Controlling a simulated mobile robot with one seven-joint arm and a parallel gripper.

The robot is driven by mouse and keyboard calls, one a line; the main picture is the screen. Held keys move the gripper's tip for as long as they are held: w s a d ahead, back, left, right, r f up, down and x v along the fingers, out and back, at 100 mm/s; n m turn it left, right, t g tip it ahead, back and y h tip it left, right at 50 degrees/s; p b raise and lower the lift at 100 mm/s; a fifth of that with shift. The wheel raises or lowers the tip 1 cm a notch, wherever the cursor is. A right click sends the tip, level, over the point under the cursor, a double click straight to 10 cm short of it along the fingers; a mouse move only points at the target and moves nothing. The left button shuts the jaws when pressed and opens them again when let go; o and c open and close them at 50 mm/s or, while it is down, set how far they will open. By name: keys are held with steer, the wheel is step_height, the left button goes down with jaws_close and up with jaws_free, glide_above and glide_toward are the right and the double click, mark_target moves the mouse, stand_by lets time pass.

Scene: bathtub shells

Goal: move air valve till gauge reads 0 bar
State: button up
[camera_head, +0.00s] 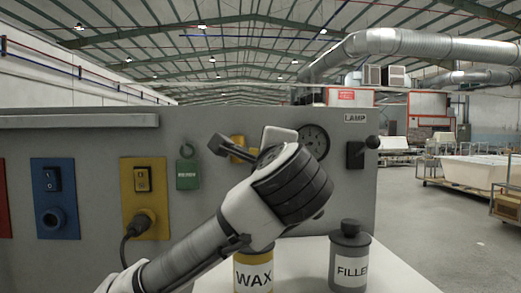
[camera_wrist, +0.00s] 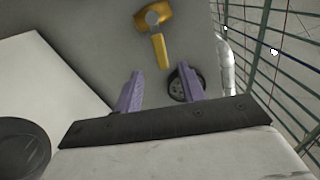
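The yellow air valve (camera_wrist: 152,18) is on the grey panel in the wrist view, its yellow lever (camera_wrist: 160,52) extending down toward the space between my fingertips. In the head view a yellow part of the valve (camera_head: 237,141) shows behind my wrist, mostly hidden. The round pressure gauge (camera_head: 313,139) is right of it, partly covered by my arm; its needle is too small to read. The gauge (camera_wrist: 178,88) also shows beside my right finger in the wrist view. My gripper (camera_wrist: 162,72) is open, its two purple fingers apart with nothing visibly held.
A dark lamp switch (camera_head: 356,154) is at the panel's right. A green tag (camera_head: 187,172) and a yellow socket with a plugged cable (camera_head: 142,205) are left. A wax can (camera_head: 254,276) and a filler can (camera_head: 349,262) stand on the white surface below my arm.

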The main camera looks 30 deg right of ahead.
mark_target(255, 153)
steer(key=p+x, duration=0.3)
steer(key=x, duration=0.7)
steer(key=shift+w+d, duration=0.1)
steer(key=shift+w, duration=0.15)
jaws_close()
